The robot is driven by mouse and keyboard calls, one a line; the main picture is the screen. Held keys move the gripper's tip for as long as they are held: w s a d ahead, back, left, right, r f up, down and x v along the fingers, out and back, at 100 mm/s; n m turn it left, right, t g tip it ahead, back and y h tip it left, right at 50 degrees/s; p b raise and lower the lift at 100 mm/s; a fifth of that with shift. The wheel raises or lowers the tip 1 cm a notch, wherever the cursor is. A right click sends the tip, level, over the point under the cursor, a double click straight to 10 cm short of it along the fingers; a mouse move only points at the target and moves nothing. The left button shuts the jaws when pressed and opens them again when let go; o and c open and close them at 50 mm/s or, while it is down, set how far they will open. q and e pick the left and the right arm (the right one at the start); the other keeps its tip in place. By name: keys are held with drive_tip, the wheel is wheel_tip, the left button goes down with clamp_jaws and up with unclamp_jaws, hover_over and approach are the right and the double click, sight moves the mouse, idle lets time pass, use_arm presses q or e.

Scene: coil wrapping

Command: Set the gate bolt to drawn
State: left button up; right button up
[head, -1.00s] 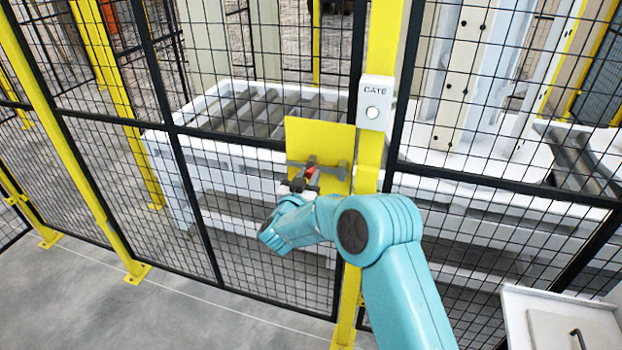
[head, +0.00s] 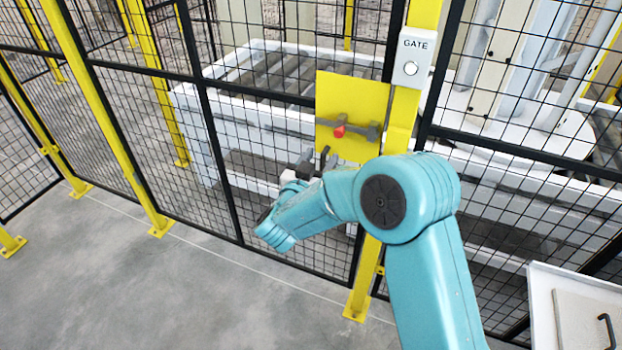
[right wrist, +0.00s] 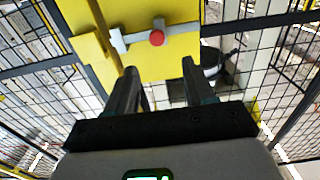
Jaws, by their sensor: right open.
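The gate bolt is a grey bar (head: 355,131) with a red knob (head: 339,131), mounted on a yellow plate (head: 350,95) beside the yellow gate post. In the right wrist view the bar (right wrist: 182,27) and the red knob (right wrist: 157,37) show clearly, beyond the fingertips. My right gripper (head: 315,160) is open and empty, just below the plate in the head view and apart from the knob. In the right wrist view its two fingers (right wrist: 159,68) stand wide apart with nothing between them. My left gripper is not in view.
A white box marked GATE (head: 411,57) sits on the yellow post (head: 398,115) above the bolt. Black mesh fence panels stand on both sides, with a white roller conveyor (head: 190,100) behind them. A white cabinet (head: 540,300) is at lower right. The grey floor at left is clear.

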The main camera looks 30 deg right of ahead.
drive_tip(key=v, duration=0.5)
drive_tip(key=shift+a+b, duration=0.25)
drive_tip(key=shift+b, duration=0.15)
